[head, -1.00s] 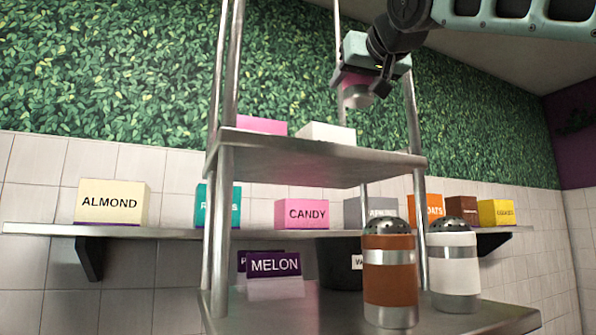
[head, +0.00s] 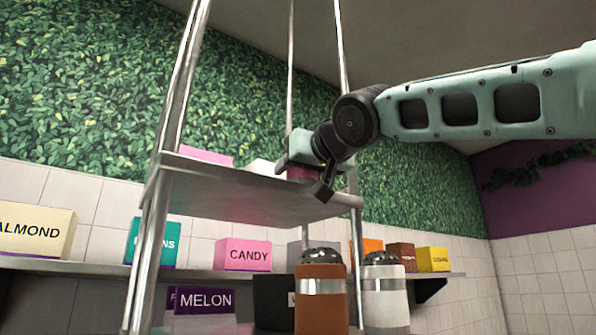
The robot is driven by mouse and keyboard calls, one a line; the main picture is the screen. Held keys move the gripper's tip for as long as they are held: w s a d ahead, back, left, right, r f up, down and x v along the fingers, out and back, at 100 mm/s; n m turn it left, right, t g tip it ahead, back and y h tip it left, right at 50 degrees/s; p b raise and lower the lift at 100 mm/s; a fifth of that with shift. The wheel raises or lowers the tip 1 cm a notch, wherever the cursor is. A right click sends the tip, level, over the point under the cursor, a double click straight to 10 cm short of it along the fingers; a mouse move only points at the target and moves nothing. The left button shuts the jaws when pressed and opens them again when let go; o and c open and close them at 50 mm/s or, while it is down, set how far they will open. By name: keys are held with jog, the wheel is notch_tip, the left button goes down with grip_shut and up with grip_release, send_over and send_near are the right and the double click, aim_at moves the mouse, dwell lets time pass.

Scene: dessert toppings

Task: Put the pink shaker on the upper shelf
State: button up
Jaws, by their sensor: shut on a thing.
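My gripper (head: 308,176) is shut on the pink shaker (head: 299,173) at the right part of the upper shelf (head: 235,190). Only a small pink band of the shaker shows beneath my gripper. Its lower part is hidden behind the shelf's front edge, so I cannot tell whether it touches the shelf surface. The metal shelf is seen from slightly below.
A pink box (head: 207,157) and a white box (head: 262,166) stand on the upper shelf, left of my gripper. Metal posts (head: 181,75) rise at its corners. Below stand a brown shaker (head: 320,310) and a white shaker (head: 385,308).

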jog(key=shift+f, duration=0.15)
jog(key=o, duration=1)
jog(key=shift+o, duration=0.2)
jog(key=shift+r, duration=0.3)
jog(key=b+v, duration=0.4)
jog(key=v, duration=0.8)
jog(key=shift+f+b, duration=0.15)
jog(key=shift+b, duration=0.2)
